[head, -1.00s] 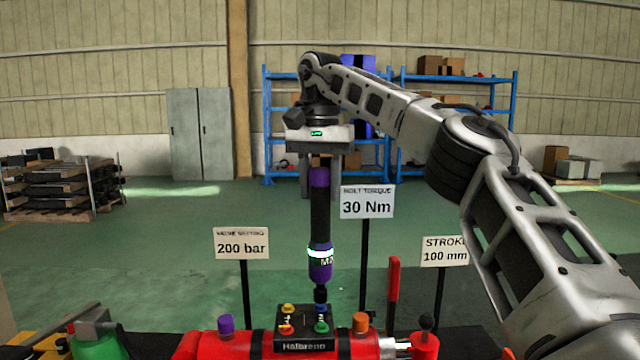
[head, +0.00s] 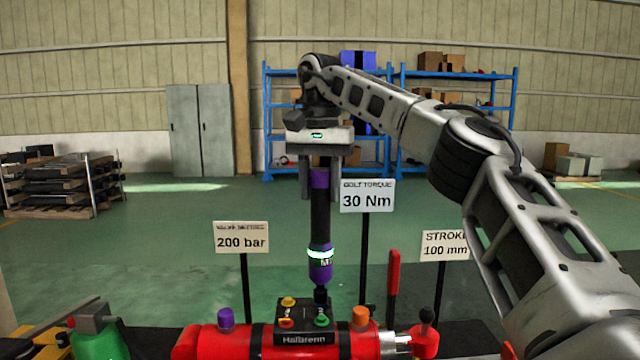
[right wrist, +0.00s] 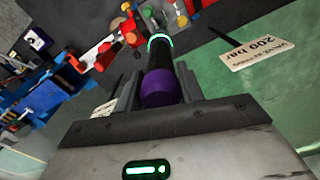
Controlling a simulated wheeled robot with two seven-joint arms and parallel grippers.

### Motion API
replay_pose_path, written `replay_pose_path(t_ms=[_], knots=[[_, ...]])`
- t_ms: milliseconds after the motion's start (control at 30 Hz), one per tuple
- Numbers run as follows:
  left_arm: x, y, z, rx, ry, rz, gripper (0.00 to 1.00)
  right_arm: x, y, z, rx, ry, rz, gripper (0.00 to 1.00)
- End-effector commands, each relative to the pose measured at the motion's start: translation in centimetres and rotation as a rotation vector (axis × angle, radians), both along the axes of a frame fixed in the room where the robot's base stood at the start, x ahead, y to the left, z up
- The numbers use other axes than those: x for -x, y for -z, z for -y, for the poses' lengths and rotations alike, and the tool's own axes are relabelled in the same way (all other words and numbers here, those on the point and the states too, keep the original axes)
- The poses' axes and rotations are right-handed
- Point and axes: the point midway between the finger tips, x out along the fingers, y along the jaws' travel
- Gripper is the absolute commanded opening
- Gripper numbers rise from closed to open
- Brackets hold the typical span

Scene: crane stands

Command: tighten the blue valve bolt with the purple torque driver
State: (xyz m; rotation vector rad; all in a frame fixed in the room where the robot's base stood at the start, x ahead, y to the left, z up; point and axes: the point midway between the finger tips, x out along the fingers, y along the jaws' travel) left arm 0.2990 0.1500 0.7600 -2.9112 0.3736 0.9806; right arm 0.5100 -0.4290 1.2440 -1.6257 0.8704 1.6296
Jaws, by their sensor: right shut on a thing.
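The purple and black torque driver (head: 320,225) stands upright with its tip down on the black valve block (head: 304,322) of the red cylinder. A lit ring shows near its lower end. My right gripper (head: 320,190) is shut on the driver's upper part from above. In the right wrist view the driver's purple end (right wrist: 160,88) sits between the fingers. The block carries a yellow, a red and a green bolt in sight; the blue bolt is hidden behind the driver's tip. My left gripper is not in view.
Signs on posts read 200 bar (head: 241,238), 30 Nm (head: 367,196) and STROKE 100 mm (head: 444,246). A red lever (head: 393,285) stands right of the block. Purple (head: 225,318) and orange (head: 360,316) caps flank it. A green object (head: 98,344) is at the lower left.

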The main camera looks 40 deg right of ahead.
Motion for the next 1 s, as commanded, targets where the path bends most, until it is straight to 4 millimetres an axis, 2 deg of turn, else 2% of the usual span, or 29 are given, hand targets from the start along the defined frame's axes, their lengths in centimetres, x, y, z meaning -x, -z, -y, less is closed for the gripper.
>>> replay_pose_path(t_ms=[1000], knots=[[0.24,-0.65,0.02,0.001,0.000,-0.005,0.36,-0.02,-0.01,-0.04,-0.001,-0.001,0.005,0.00]])
